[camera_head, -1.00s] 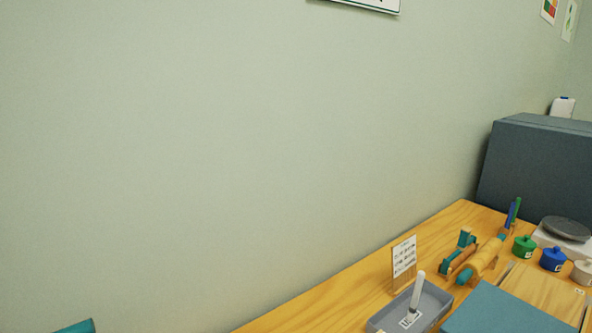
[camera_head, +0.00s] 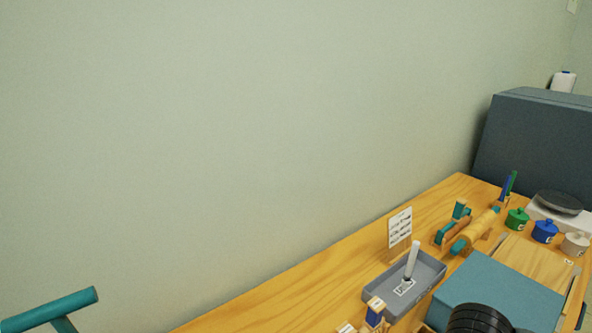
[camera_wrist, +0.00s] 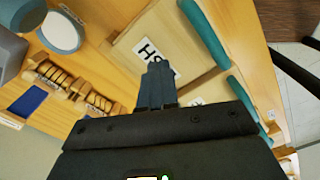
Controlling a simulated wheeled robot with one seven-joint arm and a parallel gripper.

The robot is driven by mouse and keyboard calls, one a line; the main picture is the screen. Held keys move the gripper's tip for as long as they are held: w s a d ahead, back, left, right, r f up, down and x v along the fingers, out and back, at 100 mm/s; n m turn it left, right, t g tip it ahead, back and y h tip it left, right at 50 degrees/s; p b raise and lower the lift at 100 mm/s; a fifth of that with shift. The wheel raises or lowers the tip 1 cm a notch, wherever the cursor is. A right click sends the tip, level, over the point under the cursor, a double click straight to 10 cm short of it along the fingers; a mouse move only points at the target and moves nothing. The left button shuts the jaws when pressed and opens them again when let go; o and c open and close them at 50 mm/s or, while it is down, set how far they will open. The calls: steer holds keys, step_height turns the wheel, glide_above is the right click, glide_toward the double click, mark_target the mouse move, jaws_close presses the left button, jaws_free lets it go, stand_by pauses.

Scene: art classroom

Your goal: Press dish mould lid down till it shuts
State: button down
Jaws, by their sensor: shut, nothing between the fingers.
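My gripper (camera_wrist: 157,85) shows in the wrist view, its dark fingers together and empty. The fingers point at a pale wooden panel with a white label (camera_wrist: 158,57), partly hidden by them. I cannot tell whether this panel is the dish mould or its lid. A teal bar (camera_wrist: 205,33) crosses beside the label, and another teal bar (camera_wrist: 243,97) lies to its right. In the head view, a teal bar handle (camera_head: 50,311) shows at the lower left. No dish mould can be made out there for certain.
The wooden table holds a grey tray (camera_head: 428,272), a sign (camera_head: 400,228), a teal board (camera_head: 505,285), a rolling pin (camera_head: 480,230) and lidded pots (camera_head: 517,220). A dark box (camera_head: 540,140) stands behind. Wooden racks (camera_wrist: 100,102) lie left of my gripper.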

step_height(320, 180, up, 8)
steer(key=shift+f, duration=0.25)
stand_by(0.4)
